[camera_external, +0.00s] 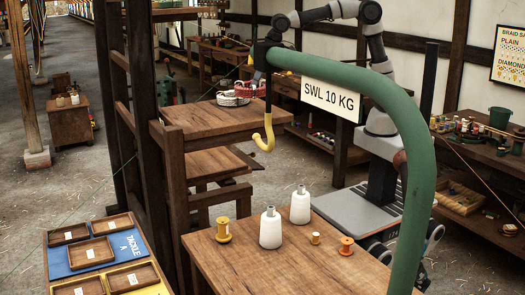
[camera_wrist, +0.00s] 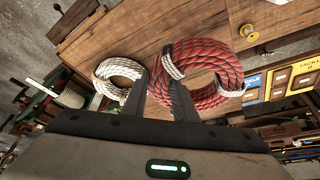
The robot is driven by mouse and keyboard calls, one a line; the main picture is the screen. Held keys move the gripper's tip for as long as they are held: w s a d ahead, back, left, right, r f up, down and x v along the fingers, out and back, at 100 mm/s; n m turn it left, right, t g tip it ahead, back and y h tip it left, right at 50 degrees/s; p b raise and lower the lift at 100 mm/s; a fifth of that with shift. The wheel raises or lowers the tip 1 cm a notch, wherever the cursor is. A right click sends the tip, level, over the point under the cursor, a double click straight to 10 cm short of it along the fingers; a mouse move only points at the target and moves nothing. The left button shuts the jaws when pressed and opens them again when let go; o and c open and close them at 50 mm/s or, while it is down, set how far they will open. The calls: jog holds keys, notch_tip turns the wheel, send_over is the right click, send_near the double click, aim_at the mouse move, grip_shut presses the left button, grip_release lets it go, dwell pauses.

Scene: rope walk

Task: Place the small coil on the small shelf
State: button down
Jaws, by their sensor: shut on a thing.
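A red rope coil (camera_wrist: 206,55) with white bindings fills the middle of the wrist view. My gripper (camera_wrist: 158,77) is shut on its near left edge. A smaller-looking white rope coil (camera_wrist: 116,72) lies just left of the fingers. In the external view the white coil (camera_external: 228,99) and red coil (camera_external: 246,89) are close together over the back edge of a brown wooden stand top (camera_external: 205,120); the gap beneath the red coil is unclear. A lower board (camera_external: 211,162) is under that top. No label marks either as the small shelf. My fingers are hidden externally.
A green crane post (camera_external: 408,190) with a yellow hook (camera_external: 264,136) and an "SWL 10 KG" sign (camera_external: 330,97) stands in front. The near table (camera_external: 290,262) holds white cones and small spools. A tray board (camera_external: 125,244) is at lower left.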

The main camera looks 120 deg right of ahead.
notch_tip(320, 180, down, 7)
jog(key=shift+f, duration=0.2)
dwell(0.3)
jog(key=shift+f, duration=0.15)
jog(key=c, duration=1.4)
grip_release()
jog(key=shift+c, duration=0.2)
jog(key=v, duration=1.2)
